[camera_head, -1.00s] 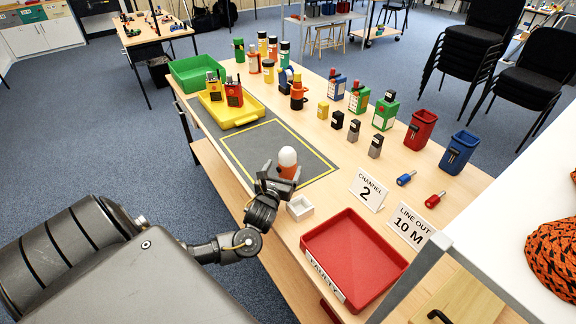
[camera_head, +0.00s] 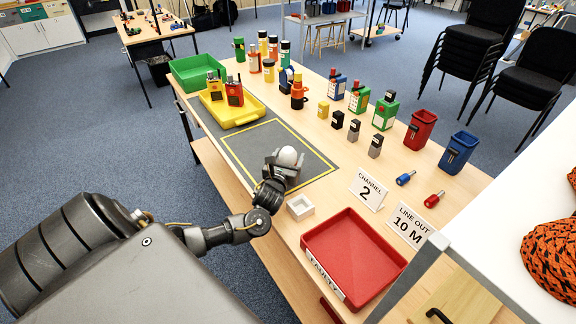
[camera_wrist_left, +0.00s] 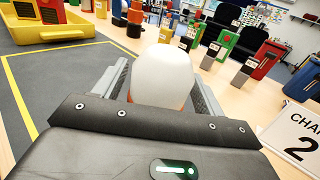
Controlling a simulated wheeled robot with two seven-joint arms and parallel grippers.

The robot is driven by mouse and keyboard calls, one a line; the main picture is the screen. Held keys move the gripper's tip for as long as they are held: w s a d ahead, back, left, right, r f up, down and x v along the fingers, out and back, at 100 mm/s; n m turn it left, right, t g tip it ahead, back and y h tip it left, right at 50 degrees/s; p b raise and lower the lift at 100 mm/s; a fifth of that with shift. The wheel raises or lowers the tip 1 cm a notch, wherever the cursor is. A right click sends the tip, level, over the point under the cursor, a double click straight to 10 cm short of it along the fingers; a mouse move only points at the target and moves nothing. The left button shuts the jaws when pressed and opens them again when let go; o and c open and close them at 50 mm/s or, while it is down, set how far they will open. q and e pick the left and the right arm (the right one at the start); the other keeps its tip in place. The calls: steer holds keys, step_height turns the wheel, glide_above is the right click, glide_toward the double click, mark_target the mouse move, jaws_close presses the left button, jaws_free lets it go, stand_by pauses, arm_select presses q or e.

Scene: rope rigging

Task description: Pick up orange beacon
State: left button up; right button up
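The orange beacon (camera_head: 288,156), with a white dome over an orange base, stands on the dark mat (camera_head: 245,147) with the yellow outline. My left gripper (camera_head: 284,167) is low around it, and most of its orange base is hidden. In the left wrist view the dome of the beacon (camera_wrist_left: 163,72) is between the two fingers (camera_wrist_left: 161,90), with a strip of orange showing below. The fingers look open, one on each side. I cannot tell whether either touches it. My right gripper is not in view.
A white square holder (camera_head: 300,207) and a red tray (camera_head: 353,258) marked FAULTY are near the gripper. A yellow tray (camera_head: 233,116) with radios is behind the mat. Several small boxes and bottles stand along the right. A "CHANNEL 2" sign (camera_head: 369,190) stands at right.

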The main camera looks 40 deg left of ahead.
arm_select(q)
steer(key=c, duration=0.9)
steer(key=shift+o, duration=0.2)
steer(key=shift+r, duration=0.1)
